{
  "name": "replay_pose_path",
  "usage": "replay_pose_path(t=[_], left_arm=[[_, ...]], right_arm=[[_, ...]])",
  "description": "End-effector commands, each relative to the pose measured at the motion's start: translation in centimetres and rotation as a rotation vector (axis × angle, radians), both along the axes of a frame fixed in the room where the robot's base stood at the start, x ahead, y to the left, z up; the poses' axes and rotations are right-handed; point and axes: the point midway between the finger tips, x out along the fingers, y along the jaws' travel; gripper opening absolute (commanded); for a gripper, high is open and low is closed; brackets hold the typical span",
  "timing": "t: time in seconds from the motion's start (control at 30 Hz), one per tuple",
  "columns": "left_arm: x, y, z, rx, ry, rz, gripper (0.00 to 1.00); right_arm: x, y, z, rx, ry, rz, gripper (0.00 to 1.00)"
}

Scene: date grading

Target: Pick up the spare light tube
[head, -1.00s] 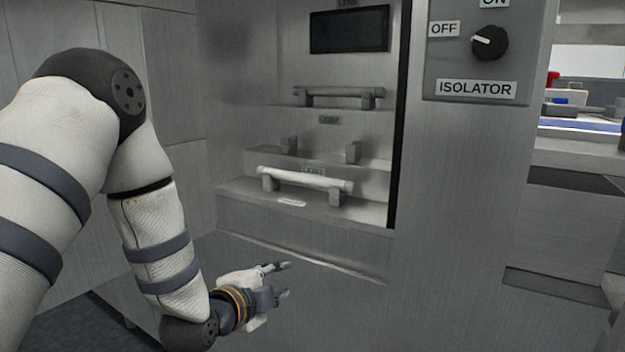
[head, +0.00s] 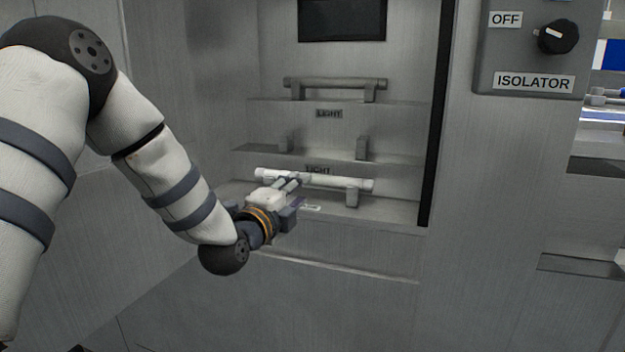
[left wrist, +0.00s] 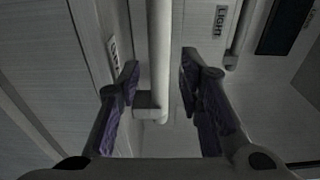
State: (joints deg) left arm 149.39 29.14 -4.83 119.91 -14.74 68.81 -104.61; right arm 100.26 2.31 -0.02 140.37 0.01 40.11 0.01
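The spare light tube, a white tube (head: 340,183), lies level across grey holder blocks on the lowest shelf of the open cabinet. It also shows in the left wrist view (left wrist: 159,45), running between the two fingers. My left gripper (head: 291,183) is at the left part of the tube. In the left wrist view my left gripper (left wrist: 159,72) is open, with a finger on each side of the tube and visible gaps to both. The gripper covers the left holder in the head view. My right gripper is not in view.
A darker grey tube (head: 335,83) sits on the top shelf. The middle shelf has two empty holder blocks, left (head: 285,144) and right (head: 361,149). The isolator knob (head: 558,37) is on the panel at right. The cabinet's dark edge (head: 436,130) bounds the opening.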

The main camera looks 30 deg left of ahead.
Motion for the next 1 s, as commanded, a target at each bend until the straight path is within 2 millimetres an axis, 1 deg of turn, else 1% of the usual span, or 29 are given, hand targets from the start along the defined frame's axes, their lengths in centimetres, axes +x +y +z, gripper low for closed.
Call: replay_pose_path(t=[0.03,0.1,0.17,0.4,0.5,0.7,0.77,0.8,0.83,0.87,1.0], left_arm=[[1.0,0.2,-0.1,-0.001,0.000,0.002,0.33],[2.0,0.3,-0.1,-0.001,0.000,0.001,0.33],[2.7,0.4,-0.1,-0.001,0.001,0.001,0.33],[7.0,1.0,-0.8,-0.002,0.011,0.002,0.33],[7.9,1.2,-0.6,-0.002,0.009,0.002,0.33],[7.9,1.2,0.0,-0.001,0.002,0.001,0.33],[7.9,1.2,0.0,-0.001,0.002,0.001,0.20],[7.9,1.2,0.0,-0.001,0.002,0.001,0.11],[7.9,1.1,0.0,-0.001,0.002,0.001,0.04],[7.9,1.1,0.0,-0.001,0.002,0.001,0.00],[7.9,1.1,0.0,-0.001,0.001,0.001,0.00]], right_arm=[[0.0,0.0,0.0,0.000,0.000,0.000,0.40],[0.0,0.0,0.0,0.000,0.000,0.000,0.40],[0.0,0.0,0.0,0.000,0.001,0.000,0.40],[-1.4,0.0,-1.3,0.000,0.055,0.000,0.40],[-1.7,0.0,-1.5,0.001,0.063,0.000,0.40],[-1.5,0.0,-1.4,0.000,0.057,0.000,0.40],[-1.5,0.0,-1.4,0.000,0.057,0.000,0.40],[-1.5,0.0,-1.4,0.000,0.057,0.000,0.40],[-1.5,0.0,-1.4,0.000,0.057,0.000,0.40],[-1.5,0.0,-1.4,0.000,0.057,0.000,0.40],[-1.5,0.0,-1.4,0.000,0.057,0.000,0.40]])
